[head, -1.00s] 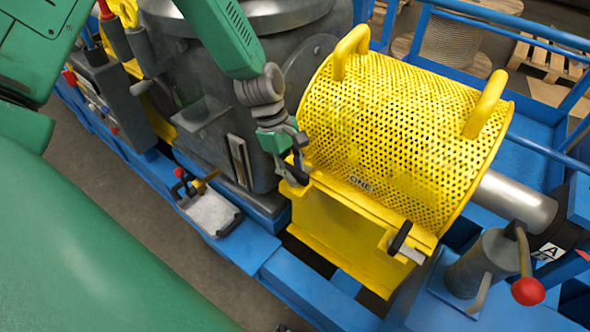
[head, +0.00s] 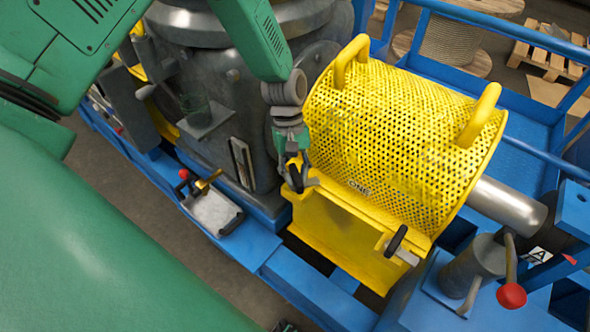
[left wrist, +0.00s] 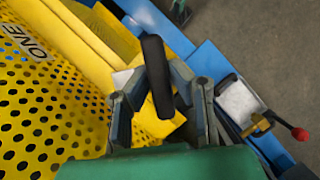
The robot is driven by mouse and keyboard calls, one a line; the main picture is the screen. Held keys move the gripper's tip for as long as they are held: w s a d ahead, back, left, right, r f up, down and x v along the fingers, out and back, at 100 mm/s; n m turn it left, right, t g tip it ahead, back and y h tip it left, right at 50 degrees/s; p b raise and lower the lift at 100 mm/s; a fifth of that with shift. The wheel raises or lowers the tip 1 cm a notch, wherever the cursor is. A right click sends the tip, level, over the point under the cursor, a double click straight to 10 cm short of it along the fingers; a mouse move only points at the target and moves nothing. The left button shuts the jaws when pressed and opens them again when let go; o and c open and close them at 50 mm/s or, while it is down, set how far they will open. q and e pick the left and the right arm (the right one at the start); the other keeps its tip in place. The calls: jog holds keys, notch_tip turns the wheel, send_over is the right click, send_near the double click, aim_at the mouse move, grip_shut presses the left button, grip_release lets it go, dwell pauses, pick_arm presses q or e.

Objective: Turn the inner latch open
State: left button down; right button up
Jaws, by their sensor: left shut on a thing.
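The yellow perforated guard (head: 400,130) marked ONE has two black latch handles on its front edge. My left gripper (head: 297,172) is at the inner latch, the one by the grey machine body. In the left wrist view the black inner latch handle (left wrist: 157,75) stands between the two fingers (left wrist: 160,98), which are shut on it. The latch base is mostly hidden behind the gripper in the head view. The outer latch (head: 396,241) sits apart at the guard's other front corner. A small dark tip at the head view's bottom edge may be my right gripper (head: 285,326).
A grey housing (head: 225,100) stands close left of my left gripper. A small pedal (head: 213,212) with a red-knobbed lever lies on the blue frame. A red-knobbed lever (head: 511,295) is at the lower right. Bare floor (head: 150,220) lies in front.

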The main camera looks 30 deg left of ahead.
pick_arm(q)
jog(key=m, duration=0.2)
jog(key=m+g+y+p, duration=0.1)
jog(key=m, duration=0.2)
jog(key=shift+s+d+m+y, duration=0.15)
jog(key=shift+d+m+y, duration=0.15)
jog(key=shift+m, duration=0.1)
jog(key=m+y, duration=0.1)
jog(key=m, duration=0.1)
jog(key=m+y+p, duration=0.1)
jog(key=m, duration=0.2)
jog(key=shift+s+a+f+g, duration=0.1)
jog(key=shift+g, duration=0.3)
jog(key=shift+m, duration=0.3)
jog(key=c, duration=1.5)
grip_release()
